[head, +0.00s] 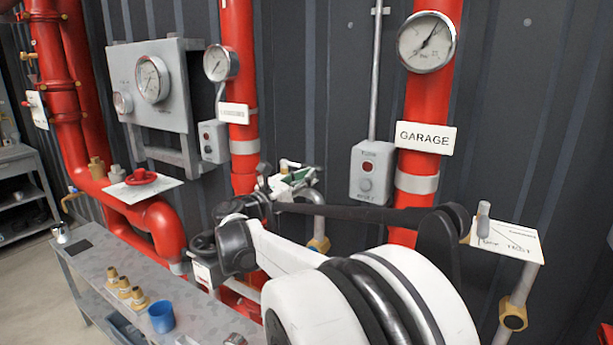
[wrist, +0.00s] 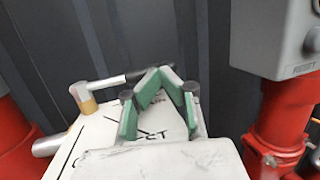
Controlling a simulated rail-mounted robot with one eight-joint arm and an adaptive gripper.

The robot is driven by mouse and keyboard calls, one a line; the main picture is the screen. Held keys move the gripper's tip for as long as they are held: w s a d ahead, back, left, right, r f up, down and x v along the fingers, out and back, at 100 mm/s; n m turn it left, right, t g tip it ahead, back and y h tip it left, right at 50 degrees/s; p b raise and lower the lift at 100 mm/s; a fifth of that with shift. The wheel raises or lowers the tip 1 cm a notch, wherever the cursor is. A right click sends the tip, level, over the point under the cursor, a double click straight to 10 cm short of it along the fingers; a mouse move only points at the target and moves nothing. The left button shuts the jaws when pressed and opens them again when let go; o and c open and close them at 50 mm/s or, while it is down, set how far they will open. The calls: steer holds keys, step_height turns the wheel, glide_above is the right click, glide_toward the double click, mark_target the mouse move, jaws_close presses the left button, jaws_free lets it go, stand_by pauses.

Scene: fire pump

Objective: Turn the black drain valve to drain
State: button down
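The drain valve shows in the wrist view as a lever with a black handle (wrist: 138,75), a grey arm and a brass-coloured pivot (wrist: 82,97). The lever lies across the top of a white label plate (wrist: 92,135) with black lines and lettering. My gripper (wrist: 160,74) has green finger pads that come together at the tips. The fingertips are right at the free end of the black handle; I cannot tell whether the handle is between them or only beside them. In the head view my gripper (head: 290,172) is beyond my arm, and the valve there is mostly hidden.
A grey switch box (head: 371,172) and the red GARAGE pipe (head: 424,105) stand right of my gripper. Another labelled valve plate (head: 512,242) is at the right. A red pipe (head: 238,105) rises behind. A bench (head: 90,262) with a blue cup (head: 162,317) is lower left.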

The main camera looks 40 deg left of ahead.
steer(key=s+d+f, duration=0.1)
steer(key=s, duration=0.5)
steer(key=s+d+f+b, duration=0.1)
steer(key=s+d, duration=0.1)
steer(key=s, duration=0.5)
steer(key=shift+s+f, duration=0.2)
steer(key=shift+f, duration=0.15)
